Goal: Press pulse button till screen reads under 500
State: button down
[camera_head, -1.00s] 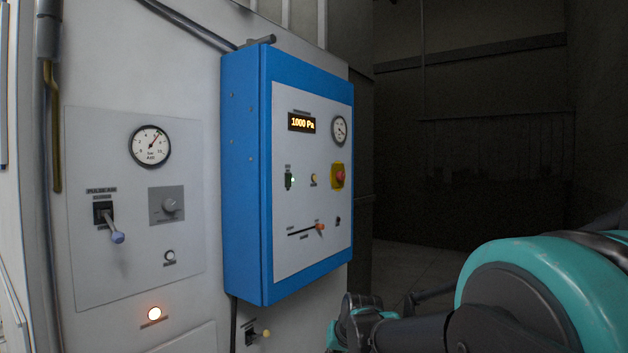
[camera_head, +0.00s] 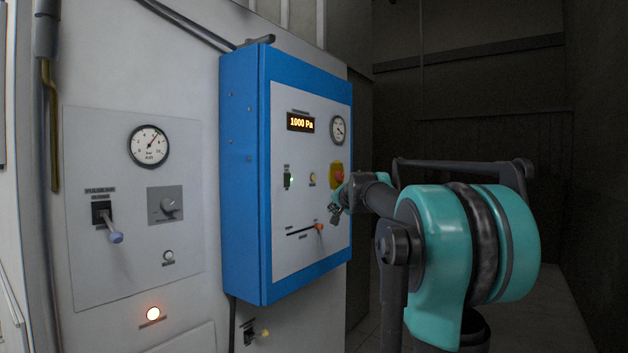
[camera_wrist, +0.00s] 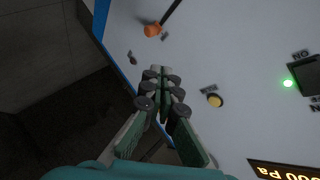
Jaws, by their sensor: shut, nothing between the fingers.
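The screen (camera_head: 300,123) on the blue control box reads 1000 Pa; part of the screen (camera_wrist: 282,170) shows in the wrist view. A round yellow button (camera_head: 312,180) sits below it, also in the wrist view (camera_wrist: 215,101). A small round button (camera_head: 168,257) is on the grey panel at left. Labels are too small to read, so I cannot tell which is the pulse button. My gripper (camera_head: 336,212) is in front of the box's right side. In the wrist view its fingers (camera_wrist: 163,75) are together and empty, left of the yellow button, apparently not touching it.
The blue box (camera_head: 243,180) also carries a red stop knob (camera_head: 338,174), partly behind my gripper, an orange slider knob (camera_head: 319,227), a green-lit switch (camera_head: 288,181) and a gauge (camera_head: 338,129). A blue-tipped lever (camera_head: 116,237) juts out at left. Right of the box is dark open room.

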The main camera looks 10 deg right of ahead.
aim_at(313, 178)
jog(key=w+d+r+m+t+h, duration=0.1)
jog(key=w+d+r+m, duration=0.1)
jog(key=r, duration=0.8)
jog(key=shift+w+d+m+t, duration=0.3)
jog(key=shift+w+d+m, duration=0.1)
jog(key=shift+w+d, duration=0.6)
jog(key=shift+s+d, duration=0.1)
jog(key=w+a, duration=0.6)
jog(key=shift+w+a, duration=0.1)
jog(key=shift+a, duration=0.1)
dwell(0.3)
jog(key=shift+w+a, duration=0.25)
jog(key=shift+w+a, duration=0.25)
jog(key=shift+w, duration=0.05)
dwell(0.9)
jog(key=shift+s+d, duration=0.55)
jog(key=shift+s, duration=0.05)
